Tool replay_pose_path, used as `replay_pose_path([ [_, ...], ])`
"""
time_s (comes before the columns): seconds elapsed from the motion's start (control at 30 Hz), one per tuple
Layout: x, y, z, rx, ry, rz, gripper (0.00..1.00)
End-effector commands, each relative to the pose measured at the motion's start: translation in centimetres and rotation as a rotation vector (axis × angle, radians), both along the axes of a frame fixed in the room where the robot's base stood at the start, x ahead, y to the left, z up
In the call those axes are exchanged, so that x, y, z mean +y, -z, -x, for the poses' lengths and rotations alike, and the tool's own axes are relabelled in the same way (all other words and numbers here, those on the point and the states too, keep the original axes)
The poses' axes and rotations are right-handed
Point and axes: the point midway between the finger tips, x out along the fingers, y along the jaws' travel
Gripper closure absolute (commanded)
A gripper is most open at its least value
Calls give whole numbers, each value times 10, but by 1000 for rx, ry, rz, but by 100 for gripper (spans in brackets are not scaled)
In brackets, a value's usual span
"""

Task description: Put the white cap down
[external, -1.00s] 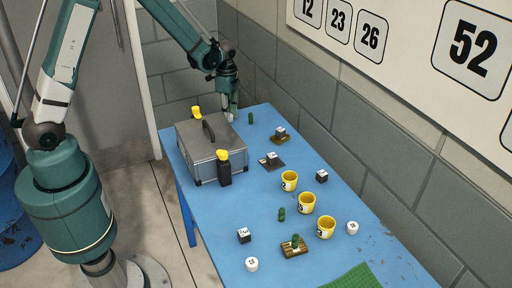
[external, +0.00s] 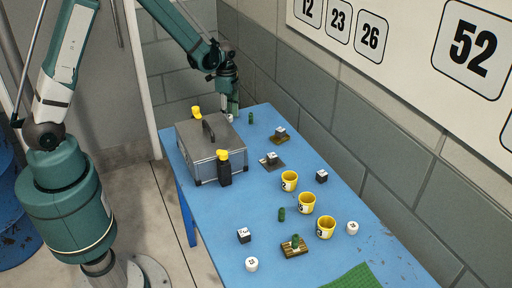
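My gripper (external: 232,104) points down at the far end of the blue table, just behind the grey metal case. A small white thing (external: 229,117) shows at its fingertips, low by the case's back edge. It may be the white cap, but it is too small and partly hidden to be sure. Whether the fingers are closed on it cannot be made out. Two other white round caps with dark marks stand on the table: one at the front left (external: 252,264) and one at the right (external: 352,228).
The grey case (external: 211,150) with a dark handle stands close to my gripper. A black bottle with a yellow top (external: 224,168) stands before it. A green cylinder (external: 251,118) is just right of my gripper. Yellow cups (external: 306,203), dark blocks (external: 321,176) and a green mat (external: 355,278) lie nearer. The wall borders the right.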

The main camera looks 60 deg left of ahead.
Motion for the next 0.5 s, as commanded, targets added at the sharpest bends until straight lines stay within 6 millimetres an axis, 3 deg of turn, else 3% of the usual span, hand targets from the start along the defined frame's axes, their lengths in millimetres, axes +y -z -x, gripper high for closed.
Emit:
replay_pose_path([
  [0.27, 0, -22, 0, 0, 0, 0, 65],
  [0.5, 0, -56, 0, 0, 0, 0, 65],
])
